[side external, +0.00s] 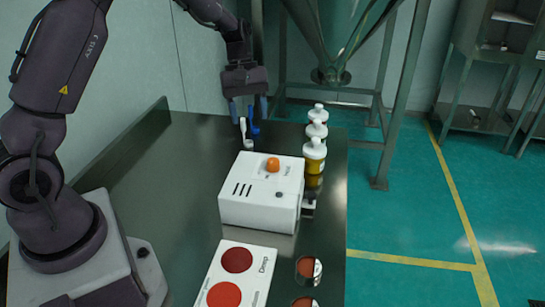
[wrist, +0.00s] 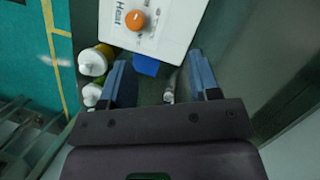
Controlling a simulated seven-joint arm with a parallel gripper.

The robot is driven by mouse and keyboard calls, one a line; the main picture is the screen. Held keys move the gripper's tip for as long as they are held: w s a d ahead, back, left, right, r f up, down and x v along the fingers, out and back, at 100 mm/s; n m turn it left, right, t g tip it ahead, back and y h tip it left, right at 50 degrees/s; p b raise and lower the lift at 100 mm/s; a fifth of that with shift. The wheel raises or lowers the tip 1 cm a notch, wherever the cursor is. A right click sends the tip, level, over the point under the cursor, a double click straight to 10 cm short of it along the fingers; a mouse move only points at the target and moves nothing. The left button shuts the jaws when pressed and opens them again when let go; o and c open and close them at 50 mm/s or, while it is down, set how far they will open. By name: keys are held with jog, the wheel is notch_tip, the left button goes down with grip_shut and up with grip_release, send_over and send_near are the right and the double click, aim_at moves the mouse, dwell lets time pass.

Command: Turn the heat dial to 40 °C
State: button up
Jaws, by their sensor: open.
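The heat dial is an orange knob (side external: 272,164) on top of a white box-shaped device (side external: 245,207). In the wrist view the dial (wrist: 135,20) sits near the top edge, beside the printed word "Heat" and small scale marks too blurred to read. My gripper (side external: 249,108) is open and hangs near the far end of the table, beyond the device. In the wrist view its two blue fingers (wrist: 160,72) are spread apart, with the dial ahead of them. Nothing is held between the fingers, and the dial is not touched.
Several white-capped bottles (side external: 314,155) stand right of the device. A white card with red discs (side external: 236,277) lies in front. The dark table (side external: 180,195) is clear at left.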

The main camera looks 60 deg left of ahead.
aim_at(273, 160)
jog(key=w+d+f+n, duration=0.1)
jog(key=f, duration=0.2)
jog(key=w+d+f+n, duration=0.1)
jog(key=d+f, duration=0.1)
jog(key=f, duration=0.2)
jog(key=w+d+f+n, duration=0.1)
jog(key=d+f, duration=0.1)
jog(key=f, duration=0.2)
jog(key=shift+w+n+t+h, duration=0.1)
jog(key=shift+n+t+h, duration=0.2)
jog(key=shift+n+h, duration=0.1)
jog(key=c, duration=0.9)
